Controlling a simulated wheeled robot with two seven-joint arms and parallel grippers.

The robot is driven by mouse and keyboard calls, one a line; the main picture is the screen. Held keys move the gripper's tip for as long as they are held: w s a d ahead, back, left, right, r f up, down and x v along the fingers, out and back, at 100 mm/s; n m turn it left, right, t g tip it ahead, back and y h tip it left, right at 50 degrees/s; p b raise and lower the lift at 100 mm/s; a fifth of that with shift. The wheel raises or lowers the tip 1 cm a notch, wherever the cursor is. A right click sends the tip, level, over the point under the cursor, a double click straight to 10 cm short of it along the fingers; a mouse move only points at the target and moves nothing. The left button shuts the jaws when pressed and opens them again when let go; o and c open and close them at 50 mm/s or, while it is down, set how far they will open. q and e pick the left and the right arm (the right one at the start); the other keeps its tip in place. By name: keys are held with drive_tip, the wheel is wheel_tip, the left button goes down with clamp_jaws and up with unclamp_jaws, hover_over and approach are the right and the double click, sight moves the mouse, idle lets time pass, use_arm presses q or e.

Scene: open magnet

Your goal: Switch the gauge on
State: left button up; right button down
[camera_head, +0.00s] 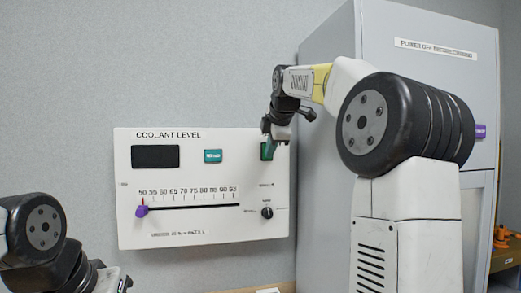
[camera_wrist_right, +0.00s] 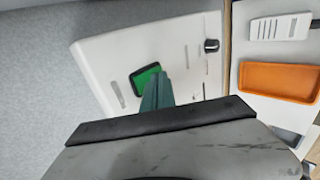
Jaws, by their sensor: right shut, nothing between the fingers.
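The gauge (camera_head: 210,222) is a white wall panel headed "COOLANT LEVEL", with a dark, blank display (camera_head: 155,157). A teal button (camera_head: 213,156) sits right of the display. A green switch in a black frame is at the panel's upper right; it shows in the right wrist view (camera_wrist_right: 146,78). My right gripper (camera_head: 268,153) is shut and empty, its teal fingers (camera_wrist_right: 157,93) at the switch and partly covering it. I cannot tell if they touch it. My left gripper (camera_head: 122,285) barely shows at the bottom edge; its fingers are mostly hidden.
A purple slider (camera_head: 142,210) stands at the scale's left end, and a black knob (camera_head: 267,212) is at the lower right. A grey cabinet (camera_head: 325,130) stands close on the right. In the right wrist view, an orange tray (camera_wrist_right: 243,80) and a white object (camera_wrist_right: 280,27) lie beyond the panel.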

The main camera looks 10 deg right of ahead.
drive_tip(key=shift+w+f, duration=0.1)
drive_tip(key=shift+w, duration=0.1)
idle(0.4)
drive_tip(key=shift+r, duration=1)
